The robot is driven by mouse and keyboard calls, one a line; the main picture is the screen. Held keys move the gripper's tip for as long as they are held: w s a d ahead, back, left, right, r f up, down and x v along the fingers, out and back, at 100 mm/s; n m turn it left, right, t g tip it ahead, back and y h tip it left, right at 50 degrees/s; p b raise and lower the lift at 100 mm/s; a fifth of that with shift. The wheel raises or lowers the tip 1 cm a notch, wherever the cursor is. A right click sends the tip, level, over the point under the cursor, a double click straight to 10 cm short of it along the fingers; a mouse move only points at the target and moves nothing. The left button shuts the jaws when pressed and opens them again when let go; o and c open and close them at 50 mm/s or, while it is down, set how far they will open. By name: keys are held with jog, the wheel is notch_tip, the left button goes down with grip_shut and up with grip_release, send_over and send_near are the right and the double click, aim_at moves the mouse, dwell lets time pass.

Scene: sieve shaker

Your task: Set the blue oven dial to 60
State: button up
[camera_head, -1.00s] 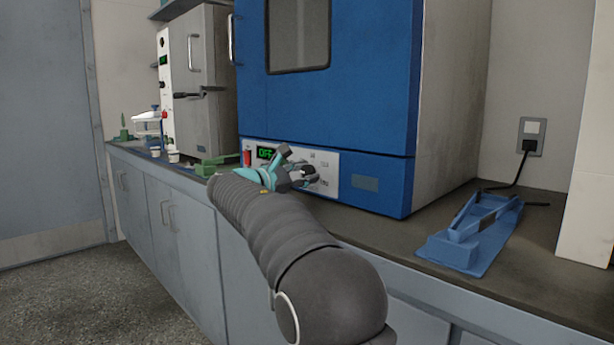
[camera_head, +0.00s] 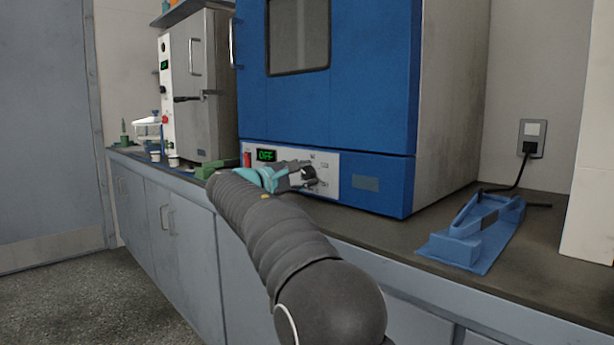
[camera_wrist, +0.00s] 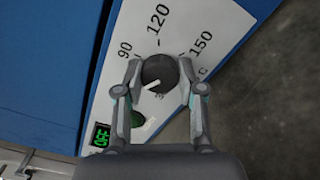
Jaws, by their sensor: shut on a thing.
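The blue oven (camera_head: 345,85) stands on the counter with its white control panel (camera_head: 330,163) low on its front. Its black dial (camera_wrist: 160,74) shows in the wrist view between the fingers of my gripper (camera_wrist: 160,80), which is shut on it. The dial's white pointer line points toward the lower left in that view. The labels 90, 120 and 150 are readable around the dial; the other labels are hidden or too small. In the head view my gripper (camera_head: 300,177) reaches the panel from the left. The oven's green display (camera_head: 266,155) reads OFF.
A red switch (camera_head: 247,160) sits left of the display. A grey oven (camera_head: 205,85) stands further left on the counter. A blue stand (camera_head: 470,240) lies on the counter at right. A black cable runs from the wall socket (camera_head: 531,140).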

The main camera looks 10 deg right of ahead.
jog(key=shift+a+r, duration=0.1)
jog(key=shift+a, duration=0.05)
jog(key=o, duration=1.1)
jog(key=shift+a, duration=0.15)
jog(key=shift+o, duration=0.2)
jog(key=shift+d, duration=0.2)
jog(key=v, duration=1.2)
